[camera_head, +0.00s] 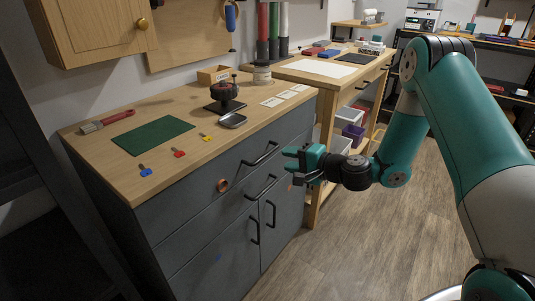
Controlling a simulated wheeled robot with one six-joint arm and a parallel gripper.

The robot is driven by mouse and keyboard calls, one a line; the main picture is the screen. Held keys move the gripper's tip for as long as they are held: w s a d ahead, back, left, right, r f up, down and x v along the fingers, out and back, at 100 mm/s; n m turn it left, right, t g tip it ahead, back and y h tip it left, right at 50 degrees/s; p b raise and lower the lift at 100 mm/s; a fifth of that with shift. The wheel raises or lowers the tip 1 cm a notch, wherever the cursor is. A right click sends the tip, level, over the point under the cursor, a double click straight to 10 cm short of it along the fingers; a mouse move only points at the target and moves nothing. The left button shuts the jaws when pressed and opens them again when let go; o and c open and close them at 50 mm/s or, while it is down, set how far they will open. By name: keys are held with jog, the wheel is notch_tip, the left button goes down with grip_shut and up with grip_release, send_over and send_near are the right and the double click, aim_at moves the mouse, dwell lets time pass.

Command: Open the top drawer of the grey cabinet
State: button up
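The grey cabinet (185,268) stands at the left under a wooden worktop. Its top drawer (196,189) is shut, its front flush with the cabinet, with a dark bar handle (260,153). A second drawer with a similar handle (262,187) is just below. My gripper (289,160) is in front of the cabinet, to the right of the top drawer's handle, with its fingers pointing left. The gripper appears clear of the handle, though the exact gap in depth cannot be told.
Doors with upright handles (254,228) are below. A wooden bench (342,86) stands behind. The floor (370,240) on the right is clear.

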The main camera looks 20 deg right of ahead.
aim_at(267, 154)
jog(key=x, duration=0.8)
jog(key=shift+w+a, duration=0.15)
jog(key=shift+w, duration=0.05)
jog(key=shift+c, duration=0.2)
grip_shut()
